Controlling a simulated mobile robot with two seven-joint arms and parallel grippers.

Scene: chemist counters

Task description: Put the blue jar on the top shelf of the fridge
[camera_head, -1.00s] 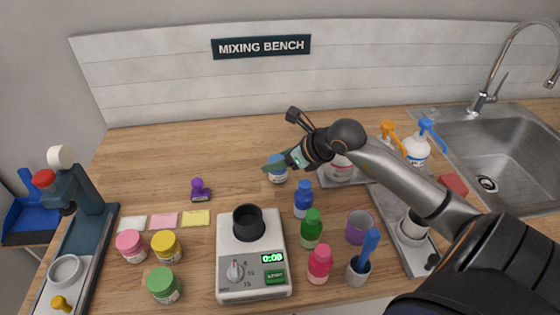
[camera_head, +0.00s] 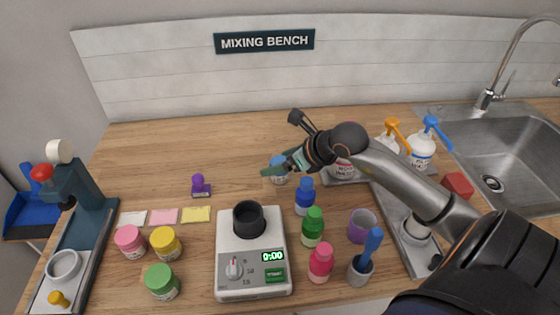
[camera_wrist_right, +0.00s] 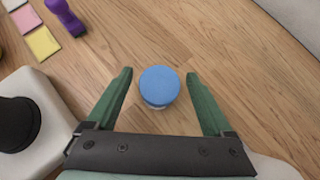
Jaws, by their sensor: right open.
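The blue jar (camera_head: 280,178) stands on the wooden bench behind the scale, partly hidden by my right gripper in the head view. In the right wrist view its round blue lid (camera_wrist_right: 160,85) shows from above, between the two green fingers. My right gripper (camera_head: 272,167) is open, with one finger on each side of the jar and a visible gap to both. It also shows in the right wrist view (camera_wrist_right: 159,76). The fridge is not in view. My left gripper is not in view.
A scale (camera_head: 252,245) with a black cup stands in front. A blue bottle (camera_head: 304,197), a green bottle (camera_head: 313,227) and a pink bottle (camera_head: 321,263) stand right of it. A purple stamp (camera_head: 200,186) is at left. The bench behind the jar is clear.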

